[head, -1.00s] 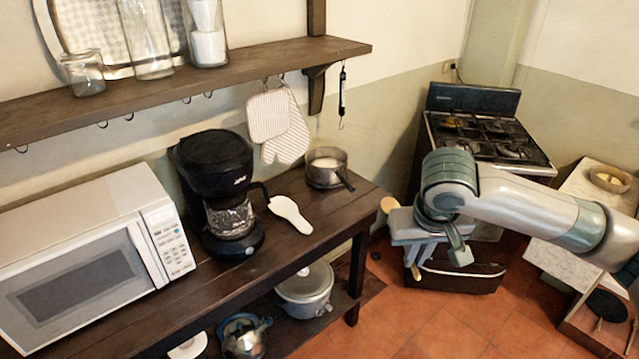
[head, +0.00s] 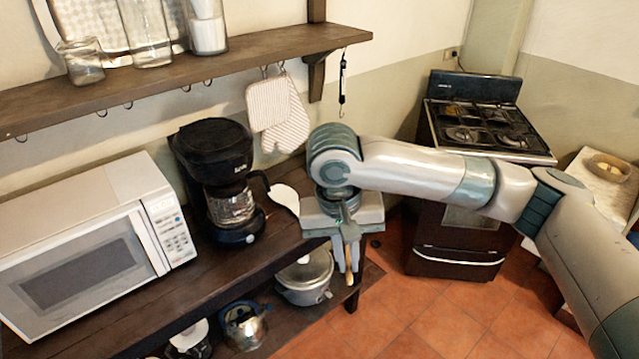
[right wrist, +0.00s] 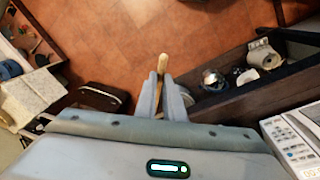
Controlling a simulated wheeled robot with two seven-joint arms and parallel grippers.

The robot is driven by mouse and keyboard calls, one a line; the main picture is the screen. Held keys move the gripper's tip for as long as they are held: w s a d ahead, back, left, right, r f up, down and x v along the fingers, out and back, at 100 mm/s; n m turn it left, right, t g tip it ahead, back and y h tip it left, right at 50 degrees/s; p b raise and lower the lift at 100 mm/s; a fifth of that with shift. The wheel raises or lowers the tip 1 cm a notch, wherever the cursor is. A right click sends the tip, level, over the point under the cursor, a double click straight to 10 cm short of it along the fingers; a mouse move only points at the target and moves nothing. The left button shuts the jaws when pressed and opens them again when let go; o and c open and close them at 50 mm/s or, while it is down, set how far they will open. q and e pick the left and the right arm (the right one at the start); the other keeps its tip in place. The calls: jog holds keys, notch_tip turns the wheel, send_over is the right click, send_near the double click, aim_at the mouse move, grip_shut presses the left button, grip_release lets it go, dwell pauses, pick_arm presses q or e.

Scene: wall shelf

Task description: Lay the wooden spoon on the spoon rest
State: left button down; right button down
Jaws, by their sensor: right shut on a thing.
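My right gripper (head: 346,262) points down in front of the wooden table's front edge, right of the coffee maker. It is shut on the wooden spoon (head: 349,277), of which only a short tan piece shows below the fingers. In the right wrist view, one end of the spoon (right wrist: 163,61) sticks out beyond the fingertips (right wrist: 164,80); the rest is hidden. The white spoon rest (head: 284,196) lies on the table between the coffee maker and my right gripper, its right part hidden by the gripper. My left gripper is not in view.
The coffee maker (head: 217,170) stands just left of the spoon rest, and the microwave (head: 85,260) is farther left. A wall shelf (head: 190,75) with hanging mitts is above. A lidded pot (head: 305,272) sits on the lower shelf. My arm hides the saucepan's place.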

jog(key=s+a+r+m+g+y, duration=0.4)
jog(key=a+r+m+g+y, duration=0.4)
jog(key=a+m+y, duration=0.6)
notch_tip(320, 180, up, 7)
jog(key=w+d+m+t+y, duration=0.2)
jog(key=m+t+y, duration=0.5)
jog(key=m+t, duration=0.7)
jog(key=w+d+m+t+h, duration=0.2)
jog(key=w+d+t+h, duration=0.2)
jog(key=d+t, duration=0.4)
jog(key=w+d+r+m+t+h, duration=0.1)
jog(key=w+d+m+t+h, duration=0.1)
jog(key=d+t, duration=0.6)
jog(key=w+d+h, duration=0.1)
jog(key=d+h, duration=0.1)
jog(key=d, duration=0.3)
jog(key=shift+w+r+m+t+h, duration=0.15)
jog(key=shift+w+m+t+h, duration=0.15)
jog(key=shift+w, duration=0.1)
